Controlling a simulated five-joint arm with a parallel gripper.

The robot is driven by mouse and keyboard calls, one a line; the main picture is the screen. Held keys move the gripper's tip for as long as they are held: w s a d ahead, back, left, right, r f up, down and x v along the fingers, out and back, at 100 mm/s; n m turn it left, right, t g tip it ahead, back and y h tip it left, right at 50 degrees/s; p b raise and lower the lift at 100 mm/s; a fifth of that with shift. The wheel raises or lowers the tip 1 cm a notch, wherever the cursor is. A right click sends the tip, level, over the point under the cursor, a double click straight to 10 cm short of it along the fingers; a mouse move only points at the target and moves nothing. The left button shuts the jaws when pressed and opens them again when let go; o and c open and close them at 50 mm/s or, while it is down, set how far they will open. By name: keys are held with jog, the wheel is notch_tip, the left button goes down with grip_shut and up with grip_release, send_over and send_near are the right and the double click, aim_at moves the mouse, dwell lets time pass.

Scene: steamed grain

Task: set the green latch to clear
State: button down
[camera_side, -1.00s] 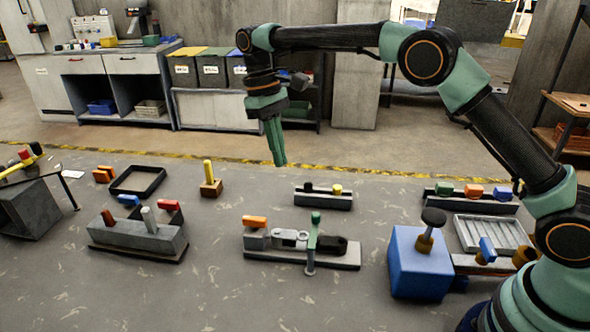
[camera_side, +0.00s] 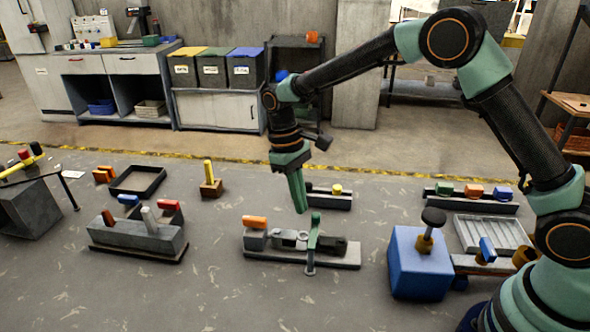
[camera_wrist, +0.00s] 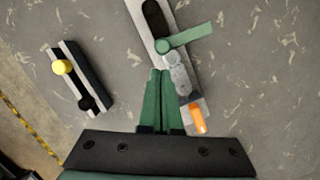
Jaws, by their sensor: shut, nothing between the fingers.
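The green latch (camera_side: 313,236) stands on a grey fixture (camera_side: 340,261) in the middle of the table, with its green top upright in the side view. In the wrist view the latch (camera_wrist: 184,38) is a green bar lying across the fixture, with its round end near a dark slot. An orange block (camera_side: 254,222) sits at the fixture's left end. My gripper (camera_side: 302,211) is shut and empty, above and behind the latch and apart from it. In the wrist view the closed fingers (camera_wrist: 160,74) point toward the latch. Any clear marking is too small to read.
A small dark block with a yellow knob (camera_side: 337,189) stands behind the fixture. A blue box with a black knob (camera_side: 420,262) is to the right. A grey block with levers (camera_side: 140,235) is to the left. Bare table lies in front of the fixture.

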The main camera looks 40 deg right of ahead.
jog(key=shift+s+d, duration=0.15)
jog(key=shift+s, duration=0.35)
jog(key=shift+s+d+m, duration=0.1)
jog(key=shift+d+m, duration=0.1)
jog(key=shift+m, duration=0.6)
jog(key=shift+d, duration=0.1)
